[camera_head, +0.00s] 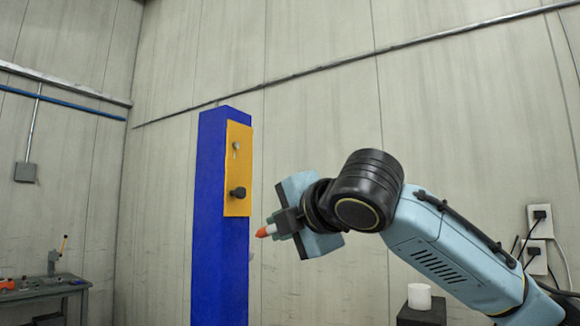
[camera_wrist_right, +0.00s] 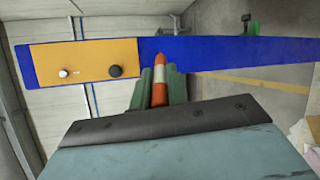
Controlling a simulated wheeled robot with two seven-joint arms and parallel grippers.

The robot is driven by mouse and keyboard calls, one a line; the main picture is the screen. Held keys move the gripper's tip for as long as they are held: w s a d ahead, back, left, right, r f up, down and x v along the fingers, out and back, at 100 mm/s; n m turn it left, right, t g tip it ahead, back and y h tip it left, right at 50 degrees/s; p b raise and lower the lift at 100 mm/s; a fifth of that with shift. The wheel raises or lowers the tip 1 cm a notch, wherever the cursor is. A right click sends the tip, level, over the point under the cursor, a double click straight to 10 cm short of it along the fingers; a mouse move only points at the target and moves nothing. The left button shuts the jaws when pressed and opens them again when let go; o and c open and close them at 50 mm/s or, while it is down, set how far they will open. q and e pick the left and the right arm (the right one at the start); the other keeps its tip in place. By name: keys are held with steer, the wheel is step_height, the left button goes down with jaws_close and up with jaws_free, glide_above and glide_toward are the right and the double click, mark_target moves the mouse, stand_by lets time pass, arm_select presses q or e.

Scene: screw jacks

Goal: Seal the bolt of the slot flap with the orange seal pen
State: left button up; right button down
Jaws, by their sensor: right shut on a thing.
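The slot flap, a yellow-orange plate (camera_head: 238,168), sits on a blue column (camera_head: 208,215). It bears a small pale bolt-like fitting (camera_head: 236,147) near the top and a black knob (camera_head: 238,192) lower down. In the right wrist view the plate (camera_wrist_right: 85,49) lies to the left, with the pale fitting (camera_wrist_right: 64,73) and the black knob (camera_wrist_right: 115,71). My right gripper (camera_head: 286,222) is shut on the orange seal pen (camera_head: 265,231), right of the column and below the plate. The pen (camera_wrist_right: 159,72) points at the column, clear of the plate. My left gripper is not in view.
A grey workbench (camera_head: 45,289) with small tools stands at the lower left. A white cylinder (camera_head: 419,296) stands on a dark block at the lower right. Wall sockets (camera_head: 540,222) with cables are at the far right. The space before the plate is clear.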

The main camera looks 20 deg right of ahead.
steer(key=s+r+n+t+y+p, duration=0.2)
steer(key=s+r+y+p, duration=0.15)
steer(key=r, duration=1.15)
steer(key=x, duration=0.4)
steer(key=shift+a+r, duration=0.1)
steer(key=shift+a, duration=0.1)
steer(key=shift+w+d, duration=0.2)
steer(key=shift+d, duration=0.05)
steer(key=shift+w+a, duration=0.4)
steer(key=shift+w, duration=0.1)
stand_by(0.6)
steer(key=shift+s, duration=0.15)
steer(key=b+v, duration=0.1)
steer(key=v, duration=0.5)
steer(key=shift+s, duration=0.35)
steer(key=shift+d, duration=0.15)
